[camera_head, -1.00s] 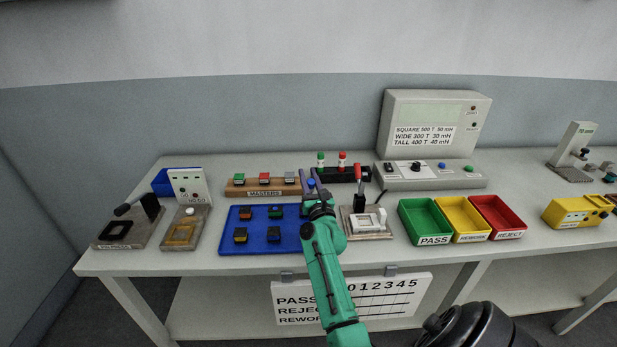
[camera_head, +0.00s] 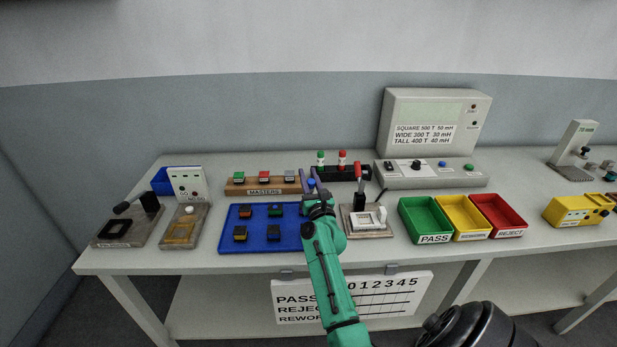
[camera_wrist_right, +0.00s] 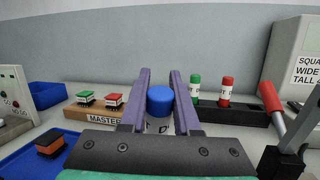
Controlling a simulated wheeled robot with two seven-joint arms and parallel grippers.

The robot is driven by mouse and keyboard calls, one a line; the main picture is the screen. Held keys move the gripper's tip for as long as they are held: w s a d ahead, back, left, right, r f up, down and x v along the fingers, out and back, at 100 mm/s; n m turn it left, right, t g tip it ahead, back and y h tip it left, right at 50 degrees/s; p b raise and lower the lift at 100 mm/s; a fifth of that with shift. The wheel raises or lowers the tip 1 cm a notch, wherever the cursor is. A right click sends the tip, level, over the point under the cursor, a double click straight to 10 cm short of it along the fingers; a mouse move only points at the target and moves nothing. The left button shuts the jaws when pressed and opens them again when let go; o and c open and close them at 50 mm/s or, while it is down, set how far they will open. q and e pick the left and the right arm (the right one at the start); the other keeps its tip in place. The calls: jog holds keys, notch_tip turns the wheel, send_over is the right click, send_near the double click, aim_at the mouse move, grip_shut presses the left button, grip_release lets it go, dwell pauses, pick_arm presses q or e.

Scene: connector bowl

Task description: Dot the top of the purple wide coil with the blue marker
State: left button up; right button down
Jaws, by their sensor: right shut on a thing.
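My right gripper (camera_head: 308,178) reaches the back of the table beside the blue tray (camera_head: 289,241). In the right wrist view its two purple fingers (camera_wrist_right: 160,76) stand on either side of the blue marker (camera_wrist_right: 160,99), shut on it. The marker is upright with its blue cap on top; its white body is partly hidden by the gripper. Several small dark coils with coloured parts lie on the tray, such as one at its back left (camera_head: 246,212). I cannot tell which coil is purple. My left gripper is not in view.
A black marker rack (camera_head: 350,175) with a green (camera_head: 320,158) and a red marker (camera_head: 342,157) is right of the gripper. A red-handled fixture (camera_head: 367,232) stands close on the right. The masters block (camera_head: 263,190) is behind the tray. Green, yellow and red bins stand further right.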

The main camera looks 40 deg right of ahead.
jog(key=shift+f, duration=0.15)
notch_tip(320, 180, up, 7)
jog(key=p, duration=0.6)
jog(key=shift+p, duration=0.35)
